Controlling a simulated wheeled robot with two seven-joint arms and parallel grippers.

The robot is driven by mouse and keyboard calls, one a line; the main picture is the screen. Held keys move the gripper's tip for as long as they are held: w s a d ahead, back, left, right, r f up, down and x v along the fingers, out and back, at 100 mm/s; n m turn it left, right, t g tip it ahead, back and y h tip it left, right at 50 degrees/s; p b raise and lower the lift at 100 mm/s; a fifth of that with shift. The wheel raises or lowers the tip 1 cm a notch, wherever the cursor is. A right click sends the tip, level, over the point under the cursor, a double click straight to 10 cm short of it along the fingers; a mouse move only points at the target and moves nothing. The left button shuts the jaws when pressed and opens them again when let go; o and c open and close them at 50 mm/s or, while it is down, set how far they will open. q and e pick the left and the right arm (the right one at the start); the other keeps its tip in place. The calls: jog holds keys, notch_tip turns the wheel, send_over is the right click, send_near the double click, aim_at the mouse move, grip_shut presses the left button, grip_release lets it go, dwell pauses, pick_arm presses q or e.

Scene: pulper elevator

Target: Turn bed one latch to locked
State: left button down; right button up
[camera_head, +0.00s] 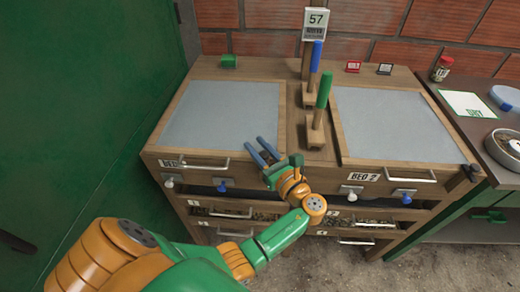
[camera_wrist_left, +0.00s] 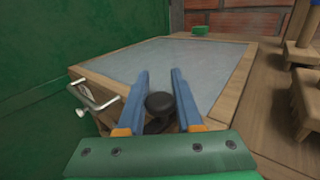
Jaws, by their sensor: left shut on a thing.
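Bed one (camera_head: 222,114) is the left grey screen in a wooden frame on the bench; its label is partly readable beside a front handle. My left gripper (camera_head: 256,149) is at the front right corner of bed one, its blue fingers pointing toward the screen. In the left wrist view, a round black latch knob (camera_wrist_left: 159,104) sits between the two blue fingers, and the gripper is shut on it. In the head view the gripper hides this latch. Whether it stands at locked cannot be read. My right gripper is in neither view.
Bed two (camera_head: 395,124) lies to the right, with a black latch (camera_head: 471,172) at its front right corner. Green-handled (camera_head: 323,90) and blue-handled (camera_head: 316,56) levers stand between the beds. White and blue knobs, handles and drawers line the front. A green wall (camera_head: 85,110) closes the left.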

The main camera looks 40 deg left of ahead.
pick_arm(q)
jog(key=shift+s+n+g+b, duration=0.1)
jog(key=shift+n+g+b, duration=0.25)
jog(key=shift+n+g, duration=0.35)
jog(key=shift+g+y, duration=0.3)
jog(key=shift+g, duration=0.1)
jog(key=shift+r, duration=0.1)
jog(key=c, duration=0.6)
grip_release()
jog(key=shift+a, duration=0.1)
